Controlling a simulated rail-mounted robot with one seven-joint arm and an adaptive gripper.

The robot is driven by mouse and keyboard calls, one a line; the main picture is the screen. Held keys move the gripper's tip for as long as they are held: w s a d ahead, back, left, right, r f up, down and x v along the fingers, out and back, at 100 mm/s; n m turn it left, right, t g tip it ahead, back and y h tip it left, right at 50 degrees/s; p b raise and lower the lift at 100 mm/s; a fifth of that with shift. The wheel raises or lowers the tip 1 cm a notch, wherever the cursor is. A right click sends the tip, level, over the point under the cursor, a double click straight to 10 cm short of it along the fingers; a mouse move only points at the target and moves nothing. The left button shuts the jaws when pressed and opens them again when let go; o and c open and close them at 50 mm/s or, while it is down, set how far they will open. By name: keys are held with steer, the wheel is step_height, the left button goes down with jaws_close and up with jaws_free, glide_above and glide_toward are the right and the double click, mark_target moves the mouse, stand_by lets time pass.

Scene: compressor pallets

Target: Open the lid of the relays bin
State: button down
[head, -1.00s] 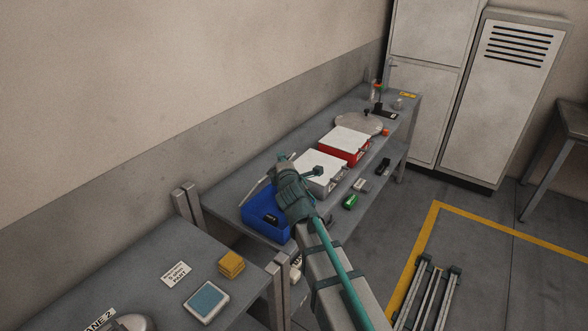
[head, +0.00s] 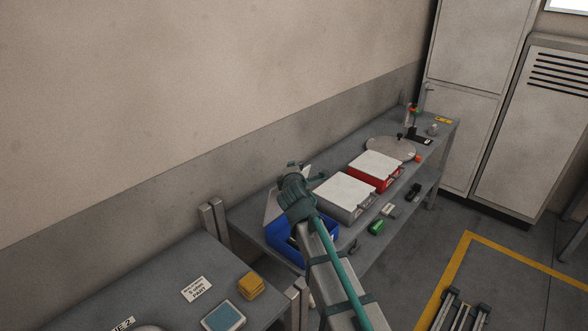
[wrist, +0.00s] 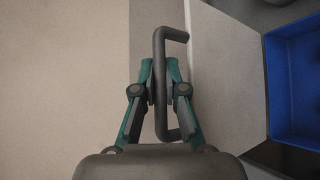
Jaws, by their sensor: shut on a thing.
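The blue bin (head: 284,247) stands on the grey bench, and it also shows in the wrist view (wrist: 293,95). Its pale lid (head: 272,207) is raised, standing steeply over the bin's wall side; the lid also shows in the wrist view (wrist: 227,75). My gripper (head: 294,167) is at the raised lid. In the wrist view its fingers (wrist: 160,88) are shut on the dark lid handle (wrist: 160,62). My arm hides part of the bin, and no bin label is readable.
A grey bin (head: 345,195) and a red bin (head: 375,170), both with white lids closed, stand farther along the bench. Small parts, including a green one (head: 376,227), lie in front. A round plate (head: 390,149) is beyond. The wall is close behind.

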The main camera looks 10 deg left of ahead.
steer(key=c, duration=1.5)
jaws_free()
steer(key=shift+d, duration=0.1)
steer(key=v, duration=1.2)
